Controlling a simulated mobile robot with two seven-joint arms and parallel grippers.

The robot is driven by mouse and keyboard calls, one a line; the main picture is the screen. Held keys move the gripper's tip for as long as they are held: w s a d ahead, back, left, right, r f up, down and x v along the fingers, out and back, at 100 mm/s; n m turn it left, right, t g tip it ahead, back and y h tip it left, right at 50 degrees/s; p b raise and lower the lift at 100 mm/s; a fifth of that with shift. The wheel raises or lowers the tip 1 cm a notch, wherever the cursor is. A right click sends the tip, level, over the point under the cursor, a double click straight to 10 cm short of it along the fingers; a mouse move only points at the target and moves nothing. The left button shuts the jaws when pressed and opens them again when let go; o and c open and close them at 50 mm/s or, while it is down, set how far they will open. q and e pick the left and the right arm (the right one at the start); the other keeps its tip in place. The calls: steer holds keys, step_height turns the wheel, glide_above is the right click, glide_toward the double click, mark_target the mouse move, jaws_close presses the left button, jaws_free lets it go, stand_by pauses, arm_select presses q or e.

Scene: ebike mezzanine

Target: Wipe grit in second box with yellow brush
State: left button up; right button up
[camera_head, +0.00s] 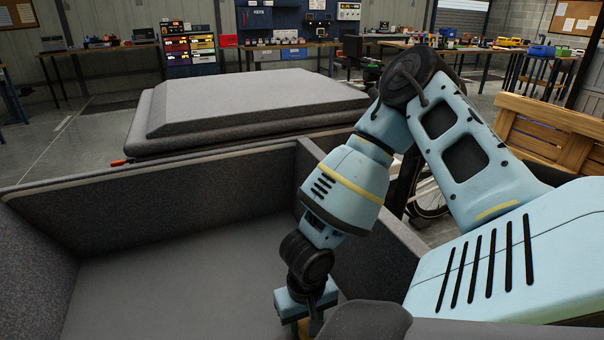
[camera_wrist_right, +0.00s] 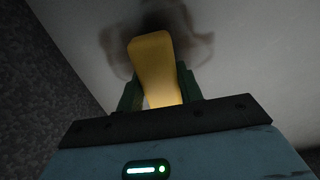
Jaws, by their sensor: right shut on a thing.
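My right arm reaches down into a deep grey felt-like box (camera_head: 150,215) in the head view. My right gripper (camera_head: 305,325) is low inside it near the right wall, cut off by the bottom of the picture. In the right wrist view my right gripper (camera_wrist_right: 158,95) is shut on the yellow brush (camera_wrist_right: 153,58). The brush stands out from between the green fingers. A dark smudged patch of grit (camera_wrist_right: 165,35) lies on the pale floor around the brush's far end. I cannot tell whether the brush touches the floor. My left gripper is not in view.
The grey box wall (camera_wrist_right: 40,85) stands left of the gripper in the wrist view. A second grey, lidded box (camera_head: 250,105) is behind the open box. A wooden crate or bench (camera_head: 550,130) stands at the right. Workbenches line the back wall.

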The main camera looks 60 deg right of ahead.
steer(key=shift+s+d+p, duration=0.35)
steer(key=shift+s+d, duration=0.4)
steer(key=shift+d, duration=0.25)
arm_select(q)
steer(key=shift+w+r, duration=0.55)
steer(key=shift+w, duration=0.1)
arm_select(e)
steer(key=shift+s+d, duration=0.2)
steer(key=shift+d, duration=0.2)
steer(key=shift+s+d+r+p, duration=0.1)
steer(key=shift+s+d+p, duration=0.2)
steer(key=shift+d+p, duration=0.2)
steer(key=shift+s+d, duration=0.35)
steer(key=shift+d, duration=0.2)
steer(key=shift+s+d+p, duration=0.25)
steer(key=shift+d+p, duration=0.05)
steer(key=shift+p, duration=0.1)
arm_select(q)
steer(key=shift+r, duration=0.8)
